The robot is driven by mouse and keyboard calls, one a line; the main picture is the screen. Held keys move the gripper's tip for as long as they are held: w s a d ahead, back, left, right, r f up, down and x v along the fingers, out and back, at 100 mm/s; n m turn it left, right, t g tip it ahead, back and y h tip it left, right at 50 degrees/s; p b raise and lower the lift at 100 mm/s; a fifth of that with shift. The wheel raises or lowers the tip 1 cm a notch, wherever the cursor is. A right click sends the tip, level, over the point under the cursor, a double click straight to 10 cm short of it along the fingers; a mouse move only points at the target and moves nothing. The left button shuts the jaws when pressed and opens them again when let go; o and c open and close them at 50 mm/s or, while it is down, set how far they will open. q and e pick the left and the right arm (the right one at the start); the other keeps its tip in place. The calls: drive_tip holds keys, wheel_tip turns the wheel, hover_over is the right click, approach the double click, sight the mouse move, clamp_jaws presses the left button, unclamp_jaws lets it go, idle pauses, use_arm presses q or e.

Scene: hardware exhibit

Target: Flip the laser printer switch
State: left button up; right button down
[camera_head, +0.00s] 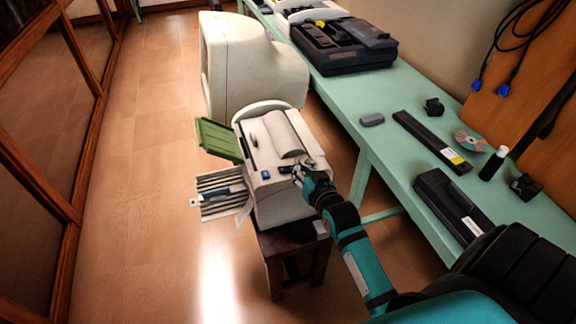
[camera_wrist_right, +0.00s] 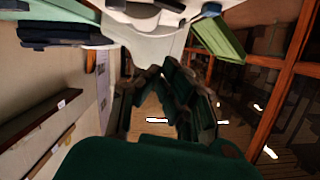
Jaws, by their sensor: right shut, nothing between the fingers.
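The laser printer (camera_head: 275,165) is a white machine on a small dark wooden stool, with a green tray (camera_head: 219,139) and a striped output rack (camera_head: 220,192) on its left side. My right gripper (camera_head: 301,171) is at the printer's right front top edge, shut and empty. In the right wrist view the printer's white body (camera_wrist_right: 150,42) is at the top, beyond the dark fingers of my right gripper (camera_wrist_right: 160,72). The switch cannot be made out; the gripper may cover it. My left gripper is in neither view.
A large white monitor-like case (camera_head: 245,70) stands behind the printer. A green table (camera_head: 395,90) on the right bears a black machine (camera_head: 343,47), a disc (camera_head: 470,139) and dark parts. The stool (camera_head: 297,262) is under the printer. Floor is free on the left.

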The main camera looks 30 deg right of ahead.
hover_over(284, 177)
drive_tip(key=d, duration=0.2)
drive_tip(key=shift+s+f+p, duration=0.3)
drive_tip(key=shift+f, duration=0.5)
drive_tip(key=f, duration=0.2)
drive_tip(key=shift+w+a+f, duration=0.2)
drive_tip(key=shift+f, duration=0.15)
drive_tip(key=shift+a+f, duration=0.15)
drive_tip(key=shift+f, duration=0.65)
drive_tip(key=shift+a+f+n, duration=0.3)
drive_tip(key=shift+a+n, duration=0.05)
drive_tip(key=shift+n, duration=0.15)
drive_tip(key=shift+w+a+f+n+h+p, duration=0.1)
drive_tip(key=shift+a+n+h+p, duration=0.25)
drive_tip(key=shift+n, duration=0.35)
drive_tip(key=shift+f, duration=0.2)
